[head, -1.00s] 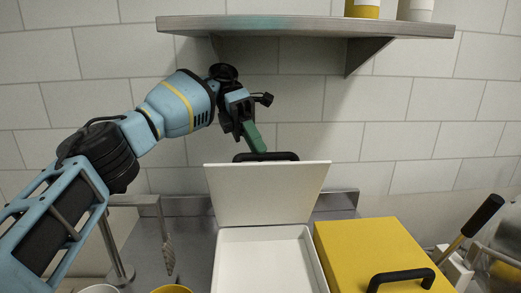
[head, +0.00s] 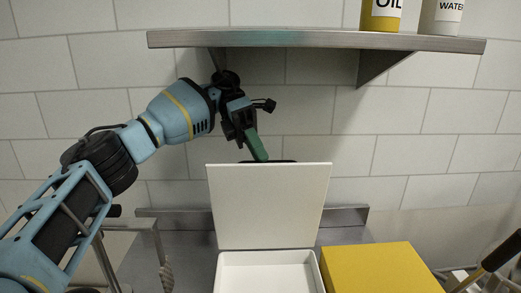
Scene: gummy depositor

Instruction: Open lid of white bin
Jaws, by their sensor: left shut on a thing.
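The white bin (head: 268,258) stands at the lower centre of the head view, with part of its empty-looking inside showing. Its white lid (head: 268,207) stands raised, close to upright, at the back of the bin. The lid's black handle (head: 285,161) shows only as a thin strip behind the top edge. My left gripper (head: 262,157), with green fingers, reaches in from the left and is shut on the handle; the fingertips are partly hidden behind the lid. My right gripper is not in view.
A metal shelf (head: 310,40) hangs on the tiled wall above my left gripper, with an oil bottle (head: 381,17) and a water bottle (head: 441,17) on it. A yellow bin lid (head: 378,268) is shut right of the white bin. A dark handle (head: 501,252) sticks up at the lower right.

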